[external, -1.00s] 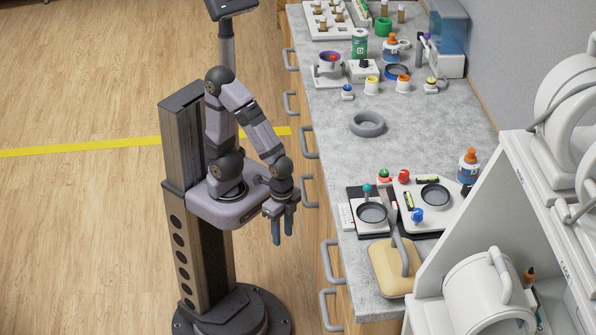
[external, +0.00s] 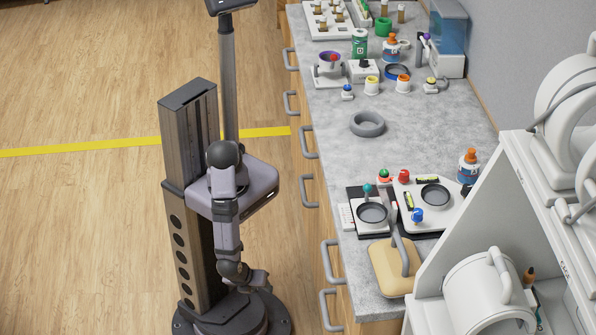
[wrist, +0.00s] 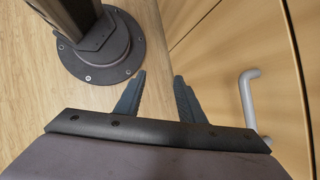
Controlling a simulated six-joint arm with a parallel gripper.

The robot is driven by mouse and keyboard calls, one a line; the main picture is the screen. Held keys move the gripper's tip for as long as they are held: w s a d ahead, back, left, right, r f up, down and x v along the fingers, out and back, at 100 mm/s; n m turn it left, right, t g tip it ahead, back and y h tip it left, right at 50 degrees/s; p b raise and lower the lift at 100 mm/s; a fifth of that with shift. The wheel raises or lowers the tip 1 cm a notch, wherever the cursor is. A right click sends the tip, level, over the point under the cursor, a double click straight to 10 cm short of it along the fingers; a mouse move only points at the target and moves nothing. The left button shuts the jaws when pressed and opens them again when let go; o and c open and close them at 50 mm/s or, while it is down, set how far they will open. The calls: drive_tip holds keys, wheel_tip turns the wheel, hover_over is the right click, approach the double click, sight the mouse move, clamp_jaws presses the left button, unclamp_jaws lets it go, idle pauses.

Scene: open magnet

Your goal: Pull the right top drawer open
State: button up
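The right top drawer's handle (external: 331,260) is a grey bar on the wooden cabinet front, below the counter's near end. That drawer looks closed, flush with the front. My gripper (external: 258,281) hangs low beside my base, left of the cabinet and apart from the handle. In the wrist view my gripper (wrist: 160,76) has its two fingers apart with nothing between them. A grey drawer handle (wrist: 247,98) shows to the right of the fingers there, not touched. I cannot tell which drawer it belongs to.
A lower handle (external: 331,310) sits below the top one, with other handles (external: 308,142) farther along the front. The grey counter (external: 400,140) holds instruments and bottles. A white shelf unit (external: 510,160) stands at the right. The wooden floor (external: 80,230) at left is clear.

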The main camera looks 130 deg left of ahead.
drive_tip(key=w+d+r+t+y, duration=0.1)
drive_tip(key=w+r+t+y, duration=0.2)
drive_tip(key=w, duration=0.6)
drive_tip(key=n+t+y, duration=0.4)
drive_tip(key=n+y, duration=0.1)
drive_tip(key=n, duration=0.2)
approach(327, 262)
drive_tip(key=a+f, duration=0.2)
drive_tip(key=a, duration=0.1)
drive_tip(key=shift+w+a+r, duration=0.15)
drive_tip(key=shift+r, duration=0.05)
drive_tip(key=shift+a, duration=0.1)
drive_tip(key=shift+p+x, duration=0.4)
drive_tip(key=shift+x, duration=3.2)
clamp_jaws()
